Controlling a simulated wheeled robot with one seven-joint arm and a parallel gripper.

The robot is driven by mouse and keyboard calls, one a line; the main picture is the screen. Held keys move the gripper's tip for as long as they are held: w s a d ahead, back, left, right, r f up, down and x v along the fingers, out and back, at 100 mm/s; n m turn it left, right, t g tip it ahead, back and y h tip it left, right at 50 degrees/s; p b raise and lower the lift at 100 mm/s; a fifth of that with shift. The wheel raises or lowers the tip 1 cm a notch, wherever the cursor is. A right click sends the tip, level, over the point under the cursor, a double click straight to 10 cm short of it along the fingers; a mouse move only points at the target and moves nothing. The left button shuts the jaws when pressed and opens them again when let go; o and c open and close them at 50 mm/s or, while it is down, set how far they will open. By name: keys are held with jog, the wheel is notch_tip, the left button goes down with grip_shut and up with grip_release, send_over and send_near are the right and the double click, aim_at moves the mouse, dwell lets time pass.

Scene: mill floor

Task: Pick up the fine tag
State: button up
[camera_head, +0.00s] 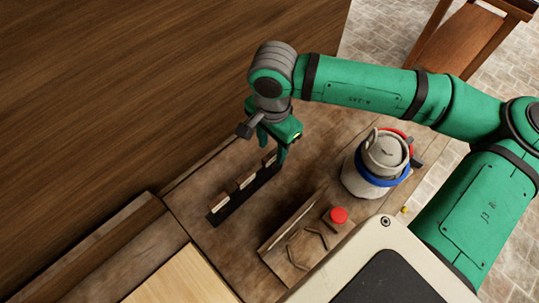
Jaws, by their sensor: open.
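A dark strip holder (236,211) lies on the wooden table and bears small pale tags. One tag (219,204) is at the near left end, one (245,182) is in the middle, and one (270,160) is at the far right end. Their lettering is too small to read, so I cannot tell which is the fine tag. My gripper (272,149) is open, pointing down over the far right end of the holder, with its fingers about that tag. I cannot tell whether they touch it.
A wooden block (296,246) with dark bent marks and a red knob (339,215) stands right of the holder. A grey metal vessel (386,153) with a blue ring is further right. A tall wooden panel (150,90) bounds the left. A wooden chair (462,40) stands behind.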

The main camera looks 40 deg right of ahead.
aim_at(271, 155)
jog(key=shift+w+a+f, duration=0.1)
jog(key=shift+f, duration=2.75)
jog(key=shift+c, duration=0.7)
grip_shut()
